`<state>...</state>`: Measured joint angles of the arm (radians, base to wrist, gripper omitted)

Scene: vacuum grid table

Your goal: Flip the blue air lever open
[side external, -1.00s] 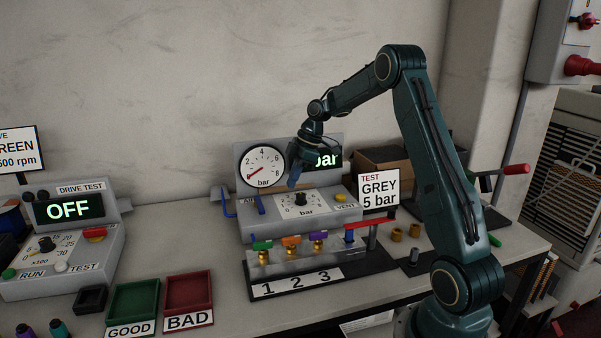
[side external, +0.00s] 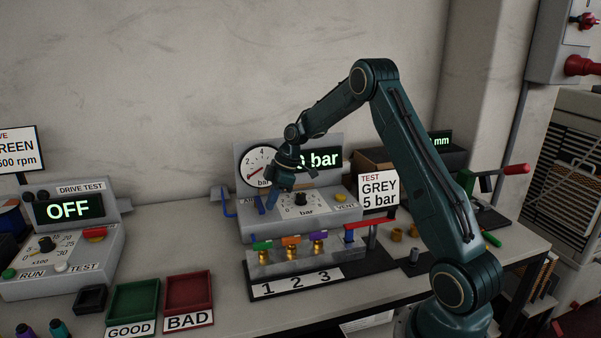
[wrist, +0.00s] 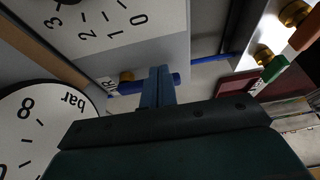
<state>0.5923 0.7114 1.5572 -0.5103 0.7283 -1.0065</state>
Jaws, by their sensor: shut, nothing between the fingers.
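The blue air lever (wrist: 130,88) shows in the wrist view beside a brass fitting and the AIR label, running crosswise behind my fingers. In the side view, the AIR label (side external: 248,200) is on the left of the grey pressure box (side external: 325,226), and the lever is small and partly hidden near my gripper. My gripper (side external: 271,206) points down at the front left of the box, just right of the label. In the wrist view my gripper (wrist: 161,70) is shut and empty, its fingers overlapping the lever. I cannot tell whether they touch it.
The round gauge (side external: 262,165) stands close behind my gripper, its needle low. A dial (side external: 300,199) and the VENT label (side external: 345,205) are to the right. The numbered valve rack (side external: 290,260) with colored handles stands in front. Green and red trays (side external: 188,292) lie front left.

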